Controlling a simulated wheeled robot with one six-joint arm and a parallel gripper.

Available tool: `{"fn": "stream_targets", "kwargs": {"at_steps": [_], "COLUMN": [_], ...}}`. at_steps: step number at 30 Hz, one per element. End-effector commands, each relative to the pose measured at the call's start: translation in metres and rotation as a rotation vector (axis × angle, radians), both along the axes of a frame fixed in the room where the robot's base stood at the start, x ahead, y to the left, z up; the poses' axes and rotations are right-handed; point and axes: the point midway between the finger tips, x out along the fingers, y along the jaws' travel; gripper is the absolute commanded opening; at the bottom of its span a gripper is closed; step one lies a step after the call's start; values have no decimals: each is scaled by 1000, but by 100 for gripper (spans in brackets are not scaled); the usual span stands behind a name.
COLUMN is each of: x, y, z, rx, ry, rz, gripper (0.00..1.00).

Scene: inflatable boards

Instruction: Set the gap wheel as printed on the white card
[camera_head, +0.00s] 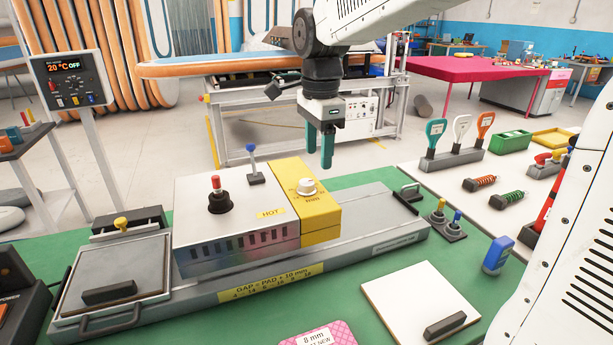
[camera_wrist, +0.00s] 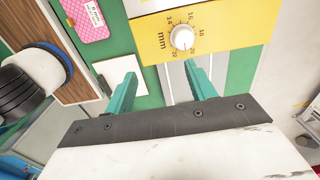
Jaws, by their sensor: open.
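The gap wheel is a white knob (camera_head: 307,186) on the yellow end block (camera_head: 320,215) of the grey machine. In the wrist view the wheel (camera_wrist: 182,37) has a scale in mm around it, with 14, 16 and 18 legible; its pointer setting is too small to tell. A white card (camera_head: 313,338) reading "8 mm" lies on a pink pad (camera_head: 345,336) at the front edge; the card also shows in the wrist view (camera_wrist: 95,13). My gripper (camera_head: 327,152) is open and empty, above and slightly right of the wheel, apart from it.
A yellow strip (camera_head: 270,283) reads "GAP = PAD + 10 mm". A red-topped lever (camera_head: 217,190) and blue-topped lever (camera_head: 254,165) stand left of the wheel. Air around the wheel is clear.

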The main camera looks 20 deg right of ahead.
Motion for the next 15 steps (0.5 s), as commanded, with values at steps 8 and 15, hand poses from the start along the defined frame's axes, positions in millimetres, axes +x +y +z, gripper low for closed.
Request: {"fn": "stream_targets", "kwargs": {"at_steps": [8, 15], "x": [47, 47], "y": [7, 7], "z": [-15, -48], "rx": [1, 1], "ry": [18, 20], "rz": [-276, -286], "gripper": [55, 55]}}
